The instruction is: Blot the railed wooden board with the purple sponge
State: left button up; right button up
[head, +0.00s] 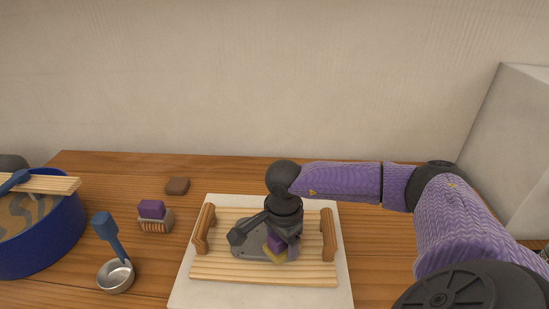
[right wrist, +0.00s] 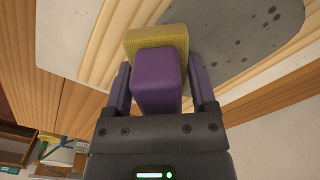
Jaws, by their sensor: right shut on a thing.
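The railed wooden board (head: 210,270) is slatted pale wood with a brown rail at each side. A dark grey patch (head: 243,250) covers part of its middle; in the right wrist view the patch (right wrist: 235,35) has darker spots. The purple sponge (head: 275,243) has a purple top and a yellow underside, which shows in the right wrist view (right wrist: 157,40). My right gripper (right wrist: 160,85) is shut on its purple part, with a finger on each side. The sponge is over the patch's front right edge; I cannot tell whether it touches. My left gripper is not in view.
The board lies on a white slab (head: 184,292). To its left are a purple-topped brush (head: 153,216), a brown block (head: 177,186) and a blue-handled ladle (head: 115,273). A blue pot (head: 45,240) stands far left. A pale block (head: 515,140) rises at right.

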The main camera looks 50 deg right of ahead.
aim_at(264, 236)
jog(key=shift+s+d+p, duration=0.3)
jog(key=shift+s+d, duration=0.55)
jog(key=shift+s, duration=0.15)
jog(key=shift+w+d+f+b, duration=0.15)
jog(key=shift+w+d+b, duration=0.35)
jog(key=shift+d+b, duration=0.05)
jog(key=shift+w+d+b, duration=0.45)
jog(key=shift+d, duration=0.05)
jog(key=shift+w+d, duration=0.2)
jog(key=shift+w+a+b, duration=0.4)
jog(key=shift+w+a, duration=0.45)
jog(key=shift+w, duration=0.1)
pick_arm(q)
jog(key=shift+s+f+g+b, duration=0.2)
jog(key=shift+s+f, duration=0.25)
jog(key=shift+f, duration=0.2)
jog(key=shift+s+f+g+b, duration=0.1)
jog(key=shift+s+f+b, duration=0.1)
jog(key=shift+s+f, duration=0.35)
pick_arm(e)
jog(key=shift+w+a, duration=1.3)
jog(key=shift+w, duration=0.2)
